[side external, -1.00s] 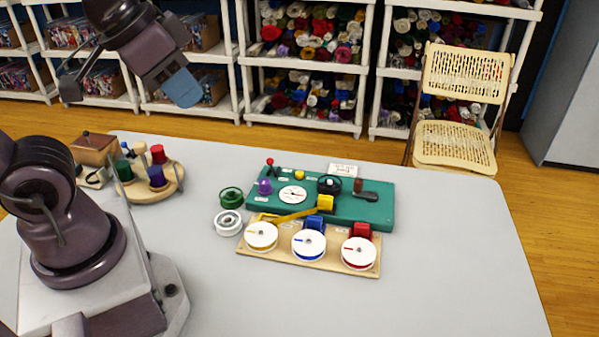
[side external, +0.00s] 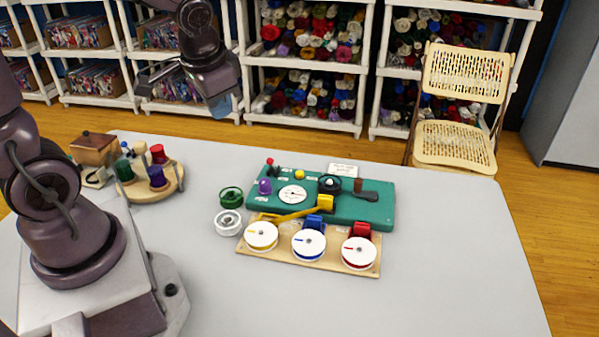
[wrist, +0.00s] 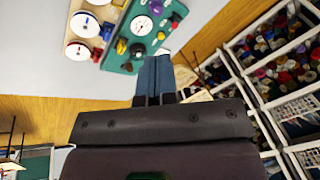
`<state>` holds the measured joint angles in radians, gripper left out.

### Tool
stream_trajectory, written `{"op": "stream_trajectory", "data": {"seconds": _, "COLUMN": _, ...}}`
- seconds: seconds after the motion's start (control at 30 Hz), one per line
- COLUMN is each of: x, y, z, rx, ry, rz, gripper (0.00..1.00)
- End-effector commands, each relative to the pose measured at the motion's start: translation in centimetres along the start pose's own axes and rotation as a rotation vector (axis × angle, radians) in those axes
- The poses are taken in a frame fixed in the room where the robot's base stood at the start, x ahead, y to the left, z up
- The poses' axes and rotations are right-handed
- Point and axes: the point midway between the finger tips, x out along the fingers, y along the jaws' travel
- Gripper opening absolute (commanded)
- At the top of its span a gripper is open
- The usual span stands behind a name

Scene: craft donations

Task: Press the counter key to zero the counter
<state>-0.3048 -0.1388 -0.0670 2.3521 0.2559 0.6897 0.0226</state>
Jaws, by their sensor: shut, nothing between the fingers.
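A green board (side external: 384,213) lies on the table and also shows at the top of the wrist view (wrist: 122,60). It carries a white round dial (side external: 293,194), a purple knob (side external: 265,187), a small yellow knob (side external: 299,175), a red-topped lever (side external: 270,163), a black dome (side external: 329,184) and a brown handle (side external: 367,195). I cannot tell which part is the counter key. My gripper (side external: 222,106) is high above the table's far side, left of the board and well apart from it. Its blue fingers (wrist: 153,72) are shut and empty.
A wooden tray (side external: 283,254) with three white-topped spools stands in front of the board. Green (side external: 231,197) and white (side external: 229,223) spools sit left of it. A round wooden stand (side external: 171,186) and a wooden box (side external: 93,149) are further left. The table's right side is clear.

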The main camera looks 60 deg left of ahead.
Motion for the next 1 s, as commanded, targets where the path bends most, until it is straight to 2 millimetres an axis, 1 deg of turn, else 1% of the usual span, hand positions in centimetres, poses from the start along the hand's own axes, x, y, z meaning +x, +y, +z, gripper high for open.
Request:
{"op": "stream_trajectory", "data": {"seconds": 0.03, "x": 1.7, "y": -0.9, "z": -0.8, "rx": 0.027, "ry": -0.009, "rz": -0.016, "gripper": 0.0}}
{"op": "stream_trajectory", "data": {"seconds": 0.1, "x": 3.8, "y": -2.0, "z": -2.0, "rx": 0.08, "ry": 0.002, "rz": -0.038, "gripper": 0.0}}
{"op": "stream_trajectory", "data": {"seconds": 0.17, "x": 5.7, "y": -2.8, "z": -3.1, "rx": 0.128, "ry": 0.017, "rz": -0.05, "gripper": 0.0}}
{"op": "stream_trajectory", "data": {"seconds": 0.27, "x": 8.9, "y": -3.9, "z": -4.8, "rx": 0.222, "ry": 0.057, "rz": -0.058, "gripper": 0.0}}
{"op": "stream_trajectory", "data": {"seconds": 0.3, "x": 10.3, "y": -4.2, "z": -5.5, "rx": 0.262, "ry": 0.079, "rz": -0.055, "gripper": 0.0}}
{"op": "stream_trajectory", "data": {"seconds": 0.43, "x": 14.7, "y": -4.5, "z": -7.9, "rx": 0.409, "ry": 0.183, "rz": -0.031, "gripper": 0.0}}
{"op": "stream_trajectory", "data": {"seconds": 0.5, "x": 16.8, "y": -4.2, "z": -9.2, "rx": 0.497, "ry": 0.261, "rz": -0.007, "gripper": 0.0}}
{"op": "stream_trajectory", "data": {"seconds": 0.57, "x": 18.1, "y": -3.5, "z": -10.6, "rx": 0.579, "ry": 0.345, "rz": 0.017, "gripper": 0.0}}
{"op": "stream_trajectory", "data": {"seconds": 0.6, "x": 18.6, "y": -2.9, "z": -11.5, "rx": 0.63, "ry": 0.405, "rz": 0.03, "gripper": 0.0}}
{"op": "stream_trajectory", "data": {"seconds": 0.67, "x": 18.5, "y": -2.0, "z": -12.9, "rx": 0.703, "ry": 0.491, "rz": 0.043, "gripper": 0.0}}
{"op": "stream_trajectory", "data": {"seconds": 0.7, "x": 18.1, "y": -1.6, "z": -13.8, "rx": 0.744, "ry": 0.545, "rz": 0.044, "gripper": 0.0}}
{"op": "stream_trajectory", "data": {"seconds": 0.77, "x": 17.3, "y": -1.2, "z": -14.8, "rx": 0.792, "ry": 0.609, "rz": 0.042, "gripper": 0.0}}
{"op": "stream_trajectory", "data": {"seconds": 0.83, "x": 16.8, "y": -0.8, "z": -15.4, "rx": 0.827, "ry": 0.657, "rz": 0.045, "gripper": 0.0}}
{"op": "stream_trajectory", "data": {"seconds": 1.0, "x": 16.4, "y": -0.4, "z": -15.7, "rx": 0.845, "ry": 0.699, "rz": 0.051, "gripper": 0.0}}
